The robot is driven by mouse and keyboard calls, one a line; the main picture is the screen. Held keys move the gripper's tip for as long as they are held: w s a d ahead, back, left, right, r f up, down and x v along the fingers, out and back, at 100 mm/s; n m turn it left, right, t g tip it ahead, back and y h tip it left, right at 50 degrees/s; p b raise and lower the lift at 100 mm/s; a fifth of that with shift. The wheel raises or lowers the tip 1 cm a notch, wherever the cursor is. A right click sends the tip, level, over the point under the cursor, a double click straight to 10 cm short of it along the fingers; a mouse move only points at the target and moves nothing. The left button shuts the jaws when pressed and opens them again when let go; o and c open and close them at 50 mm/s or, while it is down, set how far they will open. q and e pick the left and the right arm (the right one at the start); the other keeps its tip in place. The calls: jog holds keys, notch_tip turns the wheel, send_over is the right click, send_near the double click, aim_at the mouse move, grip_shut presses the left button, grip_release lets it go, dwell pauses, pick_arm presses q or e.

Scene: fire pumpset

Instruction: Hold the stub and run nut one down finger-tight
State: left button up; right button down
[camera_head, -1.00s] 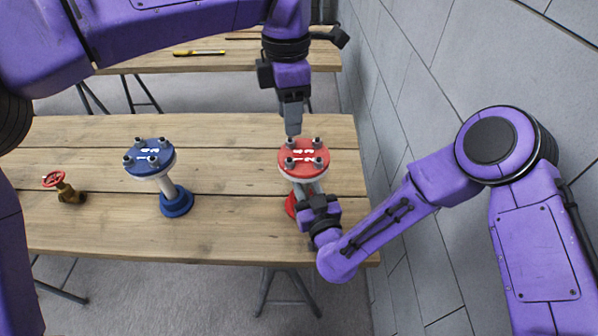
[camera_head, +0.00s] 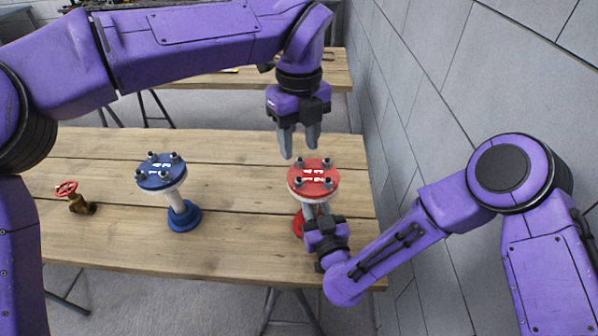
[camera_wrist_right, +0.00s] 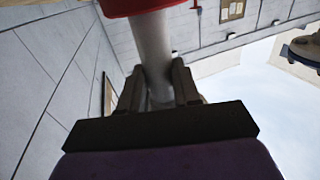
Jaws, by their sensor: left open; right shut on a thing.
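The red-topped stub (camera_head: 313,180) stands on the wooden table, with a round red flange numbered in white and several nuts on its studs. Its grey pipe (camera_wrist_right: 153,50) shows in the right wrist view, between the fingers of my right gripper (camera_wrist_right: 158,88). My right gripper also shows in the head view (camera_head: 312,214), shut on the pipe below the flange. My left gripper (camera_head: 299,145) points down, open and empty, just above the far edge of the red flange. Its two fingers stand apart. The lower part of the stub is partly hidden by my right gripper.
A blue-topped stub (camera_head: 161,172) with nuts stands to the left on the table (camera_head: 240,245). A small brass valve with a red handwheel (camera_head: 67,189) sits at the far left. A second table (camera_head: 205,82) stands behind. A grey wall (camera_head: 430,100) rises close on the right.

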aim_at(299, 180)
pick_arm(q)
notch_tip(299, 180, down, 9)
jog(key=shift+r, duration=0.15)
grip_shut()
